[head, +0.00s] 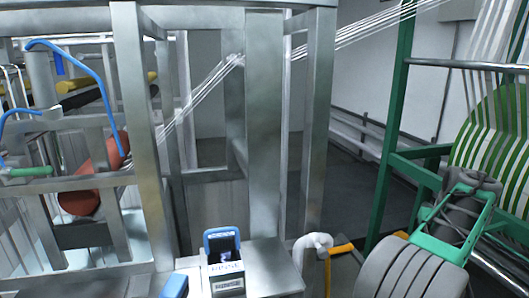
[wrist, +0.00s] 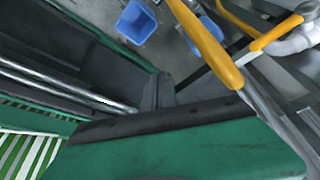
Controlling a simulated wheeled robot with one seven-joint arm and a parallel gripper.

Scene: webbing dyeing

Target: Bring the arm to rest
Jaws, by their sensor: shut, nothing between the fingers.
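My gripper (wrist: 157,92) shows in the wrist view as dark fingers close together beyond a black edge and a broad green surface. It is shut with nothing in it. In the head view my arm is folded at the lower right, with a grey banded link and a green bracket around dark parts. It is beside the green frame (head: 398,120) and the green-and-white striped roll (head: 500,135). The fingertips are hard to make out in the head view.
A blue device (head: 222,255) stands on a metal ledge at the bottom centre. A white pipe elbow (head: 313,243) and yellow handle (head: 341,249) are near my arm. A blue bin (wrist: 136,22) is on the floor. Metal posts (head: 265,120) and white strands (head: 350,38) cross the middle.

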